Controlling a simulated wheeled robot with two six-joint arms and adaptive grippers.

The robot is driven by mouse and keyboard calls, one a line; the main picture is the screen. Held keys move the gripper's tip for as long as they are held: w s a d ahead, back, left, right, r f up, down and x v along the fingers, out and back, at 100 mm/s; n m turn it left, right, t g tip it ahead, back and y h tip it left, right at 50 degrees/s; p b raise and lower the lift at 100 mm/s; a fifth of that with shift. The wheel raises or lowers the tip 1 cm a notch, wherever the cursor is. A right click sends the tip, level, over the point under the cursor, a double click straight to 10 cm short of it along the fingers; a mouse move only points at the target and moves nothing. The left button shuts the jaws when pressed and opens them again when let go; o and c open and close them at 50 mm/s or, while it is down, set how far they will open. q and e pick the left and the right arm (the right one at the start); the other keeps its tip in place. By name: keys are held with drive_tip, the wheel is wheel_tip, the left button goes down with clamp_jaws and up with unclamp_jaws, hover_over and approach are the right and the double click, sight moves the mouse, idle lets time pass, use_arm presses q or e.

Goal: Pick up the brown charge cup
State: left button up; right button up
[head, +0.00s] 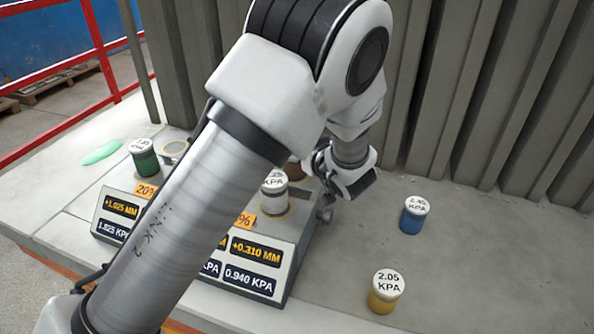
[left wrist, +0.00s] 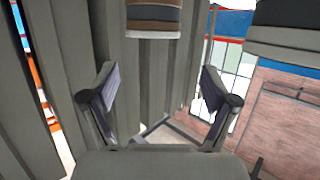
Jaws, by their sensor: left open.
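The brown charge cup (head: 293,170) is mostly hidden behind my left arm in the head view; only a small brown patch shows beside the white-lidded grey cup. In the left wrist view a brown-banded cup (left wrist: 153,20) hangs in at the top edge, cut off by the frame. My left gripper (head: 340,178) is to the right of the brown patch in the head view. In the left wrist view its two fingers (left wrist: 160,88) are spread wide with nothing between them, and the cup is apart from them. My right gripper is not in view.
A grey cup (head: 275,194) and a green cup (head: 143,158) stand on the readout box (head: 285,240). A blue cup (head: 412,217) and a yellow cup (head: 384,293) stand on the slab at right. Ribbed grey panels (head: 470,90) rise behind. The slab between is clear.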

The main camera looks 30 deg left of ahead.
use_arm(q)
drive_tip(key=f, duration=0.1)
drive_tip(key=f+b, duration=0.1)
drive_tip(key=shift+w+a+f, duration=0.1)
drive_tip(key=shift+w+f, duration=0.25)
drive_tip(key=shift+w, duration=0.05)
drive_tip(key=p+x, duration=0.2)
drive_tip(key=x, duration=0.5)
drive_tip(key=shift+w, duration=0.15)
drive_tip(key=shift+w+a+f, duration=0.15)
drive_tip(key=shift+w+a, duration=0.05)
drive_tip(key=shift+s, duration=0.1)
drive_tip(key=shift+c, duration=0.3)
drive_tip(key=shift+d, duration=0.1)
drive_tip(key=c, duration=1.4)
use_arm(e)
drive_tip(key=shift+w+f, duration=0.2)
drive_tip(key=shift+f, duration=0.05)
